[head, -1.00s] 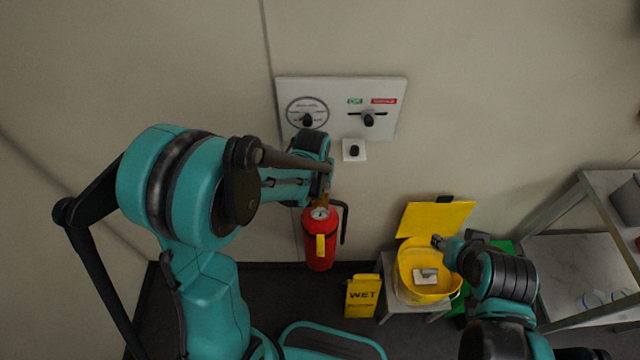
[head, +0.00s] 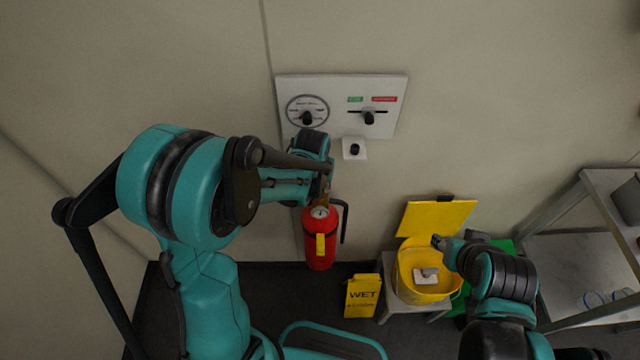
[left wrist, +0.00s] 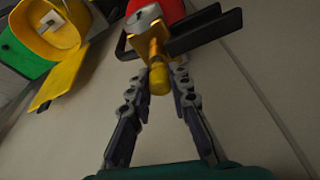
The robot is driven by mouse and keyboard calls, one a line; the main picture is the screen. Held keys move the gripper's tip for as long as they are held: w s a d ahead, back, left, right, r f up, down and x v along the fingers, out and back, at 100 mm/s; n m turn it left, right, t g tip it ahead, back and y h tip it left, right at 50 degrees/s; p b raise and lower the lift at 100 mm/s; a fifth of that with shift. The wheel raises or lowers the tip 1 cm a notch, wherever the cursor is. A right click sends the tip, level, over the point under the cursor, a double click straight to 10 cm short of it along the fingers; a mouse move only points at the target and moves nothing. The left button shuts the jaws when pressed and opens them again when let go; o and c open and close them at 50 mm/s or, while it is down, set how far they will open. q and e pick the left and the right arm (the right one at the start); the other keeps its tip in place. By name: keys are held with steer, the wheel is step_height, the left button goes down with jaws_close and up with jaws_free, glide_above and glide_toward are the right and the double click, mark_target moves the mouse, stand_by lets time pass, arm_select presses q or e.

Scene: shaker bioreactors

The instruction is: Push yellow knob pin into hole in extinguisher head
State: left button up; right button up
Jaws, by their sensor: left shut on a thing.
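The red fire extinguisher (head: 320,250) hangs upright against the wall, with a gauge and a yellow tag on its front. In the left wrist view its red body (left wrist: 172,10) and black handle levers (left wrist: 205,30) show at the top. The yellow knob pin (left wrist: 158,78) is at the extinguisher head, between the fingertips of my left gripper (left wrist: 165,72), which is shut on it. The hole is hidden, so I cannot tell how deep the pin sits. In the head view my left gripper (head: 322,190) is just above the extinguisher. My right gripper (head: 440,242) is over the yellow bin; its fingers are too small to read.
A wall panel (head: 345,88) with knobs is above the left gripper. An open yellow bin (head: 405,275) holding a white item stands on a small stool (head: 388,268). A yellow WET sign (head: 362,297) is beside it. A metal shelf (head: 570,250) is at right.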

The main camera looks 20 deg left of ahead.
arm_select(q)
steer(key=shift+f+b, duration=0.45)
steer(key=shift+f, duration=0.05)
stand_by(0.6)
steer(key=o, duration=0.9)
steer(key=v, duration=1.2)
